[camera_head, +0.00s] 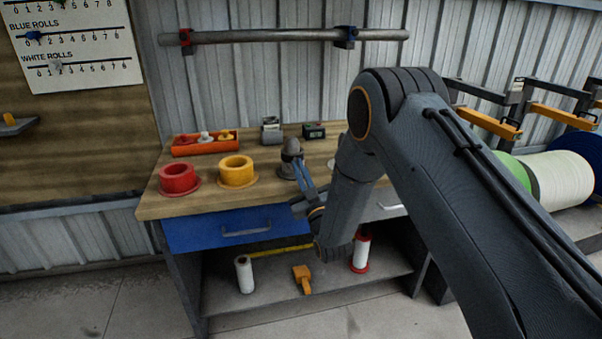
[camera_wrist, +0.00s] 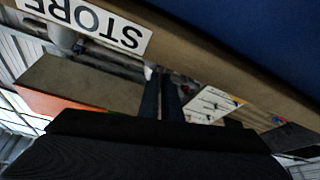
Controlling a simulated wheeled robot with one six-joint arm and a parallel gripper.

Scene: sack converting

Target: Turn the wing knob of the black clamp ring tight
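A grey round-topped post (camera_head: 291,149) stands on the bench with a dark collar (camera_head: 285,172) at its foot. I cannot tell whether this collar is the black clamp ring, and no wing knob can be made out. My gripper (camera_head: 303,172) is at the bench's front edge, just right of the post in the picture; whether it touches is unclear. In the wrist view its two dark fingers (camera_wrist: 161,75) are close together with a narrow gap and nothing visible between them. My arm hides part of the bench.
A red ring (camera_head: 179,179), a yellow ring (camera_head: 236,171) and an orange tray (camera_head: 205,144) stand on the bench's left. A wall bar (camera_head: 265,36) carries red and blue clamps. A white roll (camera_head: 244,274) stands on the lower shelf. Large rolls (camera_head: 558,180) lie right.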

